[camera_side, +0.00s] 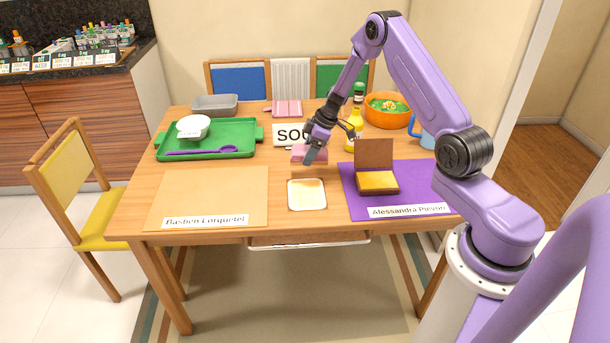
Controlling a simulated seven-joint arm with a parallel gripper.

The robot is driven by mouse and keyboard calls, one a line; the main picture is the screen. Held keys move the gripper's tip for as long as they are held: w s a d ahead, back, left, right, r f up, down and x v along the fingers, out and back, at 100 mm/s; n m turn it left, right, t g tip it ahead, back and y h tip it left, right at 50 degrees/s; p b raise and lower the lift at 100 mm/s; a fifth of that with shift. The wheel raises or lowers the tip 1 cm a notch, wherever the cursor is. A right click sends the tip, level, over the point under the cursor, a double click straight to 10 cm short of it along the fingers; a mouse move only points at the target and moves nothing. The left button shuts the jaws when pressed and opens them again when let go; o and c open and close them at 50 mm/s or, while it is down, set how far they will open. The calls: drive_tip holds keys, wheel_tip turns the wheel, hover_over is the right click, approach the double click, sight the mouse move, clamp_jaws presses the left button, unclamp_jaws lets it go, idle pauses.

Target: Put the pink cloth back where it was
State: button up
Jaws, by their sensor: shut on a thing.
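My gripper (314,151) is over the middle of the table, pointing down. It is shut on a small pink folded piece, which I take to be the pink cloth (300,152). The cloth is at the fingertips, in front of the white sign reading "SO" (289,134), and part of it is hidden by the fingers. I cannot tell whether the cloth touches the table. Another pink item, flat and striped with a handle-like end (286,107), lies at the back of the table.
A cream-coloured square dish (307,194) lies in front of my gripper. A brown open box (377,182) stands on the purple mat (425,178) at right. A yellow bottle (354,134) and orange bowl (388,121) stand behind. A green tray (170,152) and tan mat (213,188) are left.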

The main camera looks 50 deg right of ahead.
drive_tip(key=s+a+r+m+h, duration=0.1)
drive_tip(key=a+r+m, duration=0.15)
drive_tip(key=a, duration=0.25)
drive_tip(key=s+a+r+m, duration=0.1)
drive_tip(key=s+a+r, duration=0.1)
drive_tip(key=a+r, duration=0.3)
drive_tip(key=s+a+r+m+t+h, duration=0.1)
drive_tip(key=s+a+r+m+h, duration=0.1)
drive_tip(key=s+a+m, duration=0.6)
drive_tip(key=shift+m+h, duration=0.35)
drive_tip(key=shift+h, duration=0.55)
drive_tip(key=w+a+f, duration=0.1)
drive_tip(key=w+f, duration=0.3)
drive_tip(key=w, duration=0.3)
drive_tip(key=w+a+f, duration=0.1)
drive_tip(key=w+f, duration=0.4)
drive_tip(key=w, duration=0.2)
drive_tip(key=w+a+f, duration=0.1)
drive_tip(key=w+f, duration=0.3)
drive_tip(key=w, duration=0.3)
drive_tip(key=shift+w+a+f, duration=0.15)
drive_tip(key=shift+a+f, duration=0.05)
drive_tip(key=shift+a, duration=0.2)
drive_tip(key=shift+w+f, duration=0.25)
drive_tip(key=shift+f, duration=1.55)
